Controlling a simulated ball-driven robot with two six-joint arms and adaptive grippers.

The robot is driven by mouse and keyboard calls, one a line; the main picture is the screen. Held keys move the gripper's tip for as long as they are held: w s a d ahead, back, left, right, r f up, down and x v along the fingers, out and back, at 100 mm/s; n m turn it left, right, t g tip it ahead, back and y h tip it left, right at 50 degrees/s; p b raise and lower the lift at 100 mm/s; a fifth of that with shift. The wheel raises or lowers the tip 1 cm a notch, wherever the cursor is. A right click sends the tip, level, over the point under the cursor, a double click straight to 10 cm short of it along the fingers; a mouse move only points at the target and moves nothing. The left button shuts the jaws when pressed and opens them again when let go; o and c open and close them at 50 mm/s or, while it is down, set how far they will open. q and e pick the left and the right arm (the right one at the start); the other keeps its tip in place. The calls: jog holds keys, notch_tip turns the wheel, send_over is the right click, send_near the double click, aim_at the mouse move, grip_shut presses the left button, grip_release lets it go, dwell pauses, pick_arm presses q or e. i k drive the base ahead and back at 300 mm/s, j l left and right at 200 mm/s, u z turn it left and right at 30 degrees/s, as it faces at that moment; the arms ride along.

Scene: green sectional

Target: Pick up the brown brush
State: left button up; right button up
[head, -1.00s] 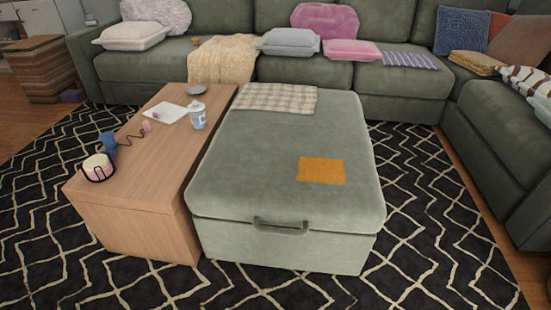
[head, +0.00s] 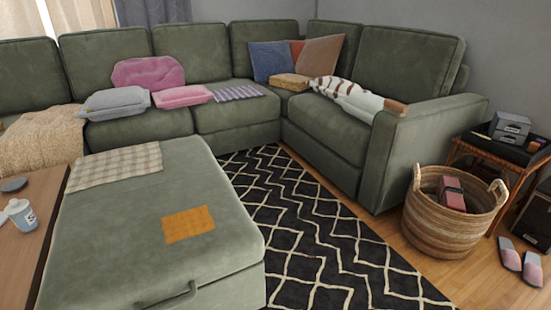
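I cannot make out a brown brush in the head view. The wooden table (head: 28,205) is cut off at the left edge. A grey disc (head: 13,184) and a white and blue jar (head: 22,215) are on it. Neither of my grippers is in view.
A green ottoman (head: 120,220) with an orange cloth (head: 188,223) fills the lower left. A green sectional (head: 335,140) runs behind. A wicker basket (head: 445,225) holding dark red items stands right, near slippers (head: 520,262) and a stool (head: 500,152). The patterned rug (head: 330,240) has clear room.

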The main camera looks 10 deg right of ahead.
aim_at(398, 109)
jog(key=i+l, duration=0.2)
jog(key=l, duration=0.15)
jog(key=i+l+u, duration=0.15)
jog(key=l, duration=0.25)
jog(key=i+l, duration=0.3)
jog(key=i+l+u, duration=0.1)
jog(key=l, duration=0.35)
jog(key=i, duration=0.05)
